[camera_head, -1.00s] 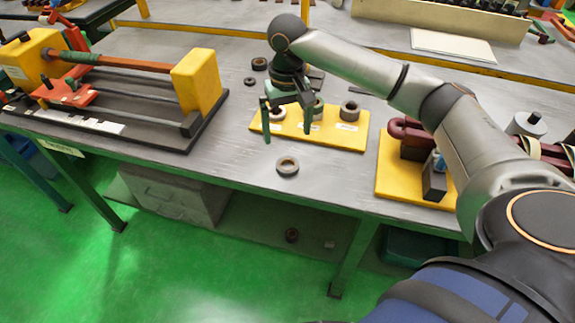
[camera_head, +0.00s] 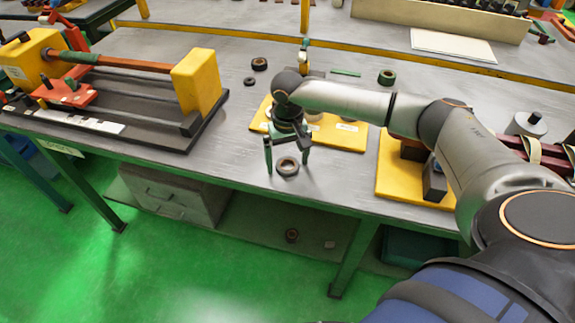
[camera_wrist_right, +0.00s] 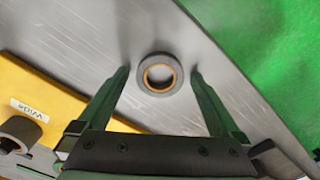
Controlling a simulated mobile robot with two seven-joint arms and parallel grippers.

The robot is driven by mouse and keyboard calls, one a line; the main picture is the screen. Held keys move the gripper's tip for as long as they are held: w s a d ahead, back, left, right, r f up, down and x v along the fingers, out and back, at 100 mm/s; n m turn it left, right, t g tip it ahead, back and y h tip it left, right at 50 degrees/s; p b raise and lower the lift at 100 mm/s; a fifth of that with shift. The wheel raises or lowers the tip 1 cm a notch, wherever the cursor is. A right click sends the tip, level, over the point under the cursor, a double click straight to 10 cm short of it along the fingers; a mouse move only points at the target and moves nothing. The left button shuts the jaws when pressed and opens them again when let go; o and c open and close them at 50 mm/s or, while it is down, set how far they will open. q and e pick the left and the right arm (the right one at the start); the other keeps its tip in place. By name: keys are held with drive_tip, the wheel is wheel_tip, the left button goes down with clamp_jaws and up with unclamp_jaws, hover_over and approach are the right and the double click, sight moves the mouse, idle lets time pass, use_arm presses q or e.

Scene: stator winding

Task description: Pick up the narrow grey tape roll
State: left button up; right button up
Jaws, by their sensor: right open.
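A grey tape roll (camera_head: 287,174) with an orange-brown inner ring lies flat on the grey table near its front edge. It also shows in the right wrist view (camera_wrist_right: 144,81), between and just beyond the fingertips. My right gripper (camera_head: 287,166) is open and empty, its green fingers pointing down with one on each side of the roll. In the right wrist view the fingertips (camera_wrist_right: 158,72) have a gap to the roll on both sides. I cannot tell their exact height above the table. My left gripper is not in view.
A yellow board (camera_head: 345,139) lies behind the roll; a grey roll (camera_wrist_right: 20,135) stands on it by a "Wide" label. A winding fixture (camera_head: 197,82) stands at the left. Another yellow board (camera_head: 392,180) is at the right. Table around the roll is clear.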

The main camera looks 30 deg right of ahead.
drive_tip(key=shift+c, duration=0.2)
drive_tip(key=c, duration=1.3)
drive_tip(key=shift+o, duration=0.2)
drive_tip(key=shift+r, duration=0.1)
